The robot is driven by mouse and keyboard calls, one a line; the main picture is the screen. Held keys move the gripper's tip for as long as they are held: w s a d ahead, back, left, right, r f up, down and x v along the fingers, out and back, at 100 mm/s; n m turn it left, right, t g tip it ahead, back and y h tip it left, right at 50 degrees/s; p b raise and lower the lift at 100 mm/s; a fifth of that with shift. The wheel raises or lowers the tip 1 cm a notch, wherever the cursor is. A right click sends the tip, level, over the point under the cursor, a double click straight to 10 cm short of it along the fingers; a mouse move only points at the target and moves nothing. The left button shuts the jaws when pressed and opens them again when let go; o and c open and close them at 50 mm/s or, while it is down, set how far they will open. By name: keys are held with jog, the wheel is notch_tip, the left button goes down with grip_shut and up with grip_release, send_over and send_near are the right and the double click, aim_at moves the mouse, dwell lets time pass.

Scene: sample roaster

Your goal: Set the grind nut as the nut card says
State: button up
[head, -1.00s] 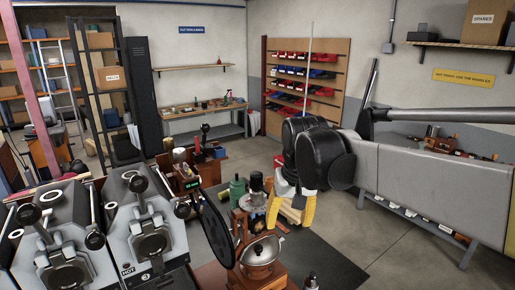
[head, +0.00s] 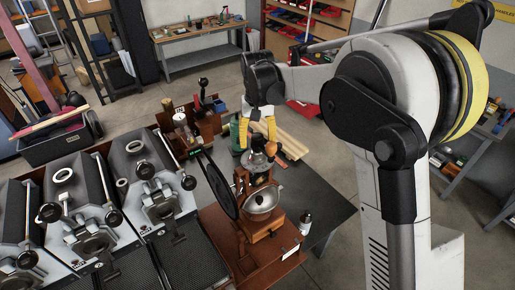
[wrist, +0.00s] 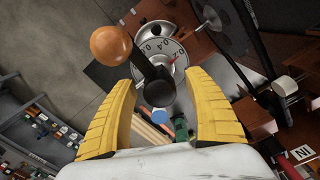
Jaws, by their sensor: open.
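The grinder (head: 258,222) is a wooden box with a silver bowl, standing on a brown bench. In the wrist view, a pale round dial (wrist: 178,49) with numbers and a red mark lies beyond my fingertips. A dark crank arm (wrist: 152,75) with an orange-brown ball knob (wrist: 110,45) crosses over it and hides part of it. I cannot tell the grind nut apart from the crank hub. My gripper (head: 257,130) has yellow fingers, open and empty, above and behind the grinder. In the wrist view my gripper (wrist: 163,88) spreads on both sides of the crank hub. I cannot make out a nut card.
Several grey roaster units (head: 85,225) stand left of the grinder. A dark round plate (head: 218,185) stands upright beside it. A small bottle (head: 305,222) stands at its right. Small items and a green bottle (head: 234,133) crowd behind.

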aim_at(258, 150)
jog(key=shift+f, duration=2.05)
jog(key=c, duration=1.2)
jog(key=shift+n, duration=0.3)
jog(key=n+b, duration=0.3)
jog(key=shift+f, duration=0.15)
jog(key=shift+n+b, duration=1.2)
jog(key=shift+n, duration=1.3)
